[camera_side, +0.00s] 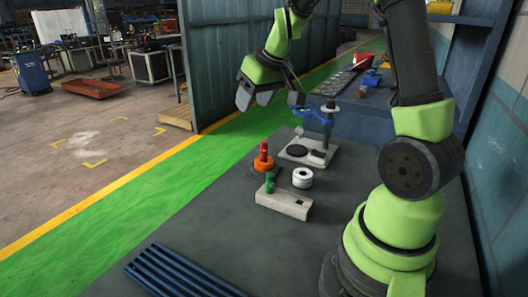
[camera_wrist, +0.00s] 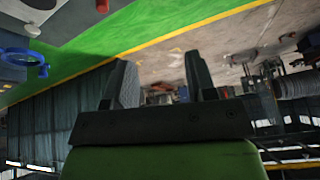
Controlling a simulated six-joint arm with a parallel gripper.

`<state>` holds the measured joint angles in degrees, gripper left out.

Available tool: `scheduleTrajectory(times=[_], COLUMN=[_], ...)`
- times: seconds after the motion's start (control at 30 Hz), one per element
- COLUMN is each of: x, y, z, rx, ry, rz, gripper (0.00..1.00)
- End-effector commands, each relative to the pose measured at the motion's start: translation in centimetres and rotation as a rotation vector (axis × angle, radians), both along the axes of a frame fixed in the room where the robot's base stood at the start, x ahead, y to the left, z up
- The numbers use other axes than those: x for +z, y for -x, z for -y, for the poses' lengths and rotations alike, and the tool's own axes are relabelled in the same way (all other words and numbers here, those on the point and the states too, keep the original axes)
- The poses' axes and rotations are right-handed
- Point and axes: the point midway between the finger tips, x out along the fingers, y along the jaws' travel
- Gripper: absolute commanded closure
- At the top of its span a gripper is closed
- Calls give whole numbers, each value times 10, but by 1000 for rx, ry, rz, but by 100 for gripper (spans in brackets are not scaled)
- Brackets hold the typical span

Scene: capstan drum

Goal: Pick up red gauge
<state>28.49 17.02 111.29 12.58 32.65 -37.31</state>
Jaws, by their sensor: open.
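A red upright piece (camera_side: 263,153), which looks like the red gauge, stands at an orange disc (camera_side: 264,164) on the dark table in the side view. It stands behind a grey block (camera_side: 284,203) with a green upright piece (camera_side: 270,182). My gripper (camera_side: 254,98) is well above and behind the red piece, clear of it. In the wrist view the two fingers of my gripper (camera_wrist: 160,82) are spread apart with nothing between them. A small red thing (camera_wrist: 33,29) shows at that view's upper left; I cannot tell whether it is the gauge.
A white ring (camera_side: 302,178) sits right of the red piece. Behind it stands a pale base (camera_side: 308,153) with a black disc and a blue-armed post (camera_side: 314,117). A blue slatted rack (camera_side: 180,272) lies at the front. The table's left part is clear.

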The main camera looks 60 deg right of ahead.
Motion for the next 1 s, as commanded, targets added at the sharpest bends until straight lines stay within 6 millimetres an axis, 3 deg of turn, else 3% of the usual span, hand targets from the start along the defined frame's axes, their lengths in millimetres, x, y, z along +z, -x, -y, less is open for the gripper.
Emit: scheduleTrajectory(times=[0.1,0.3,1.0], x=[-40,-80,-158], y=[-8,-8,-29], z=[42,79,96], rx=[-6,2,4], ry=[23,50,52], rz=[-45,-81,-89], gripper=[49,49,49])
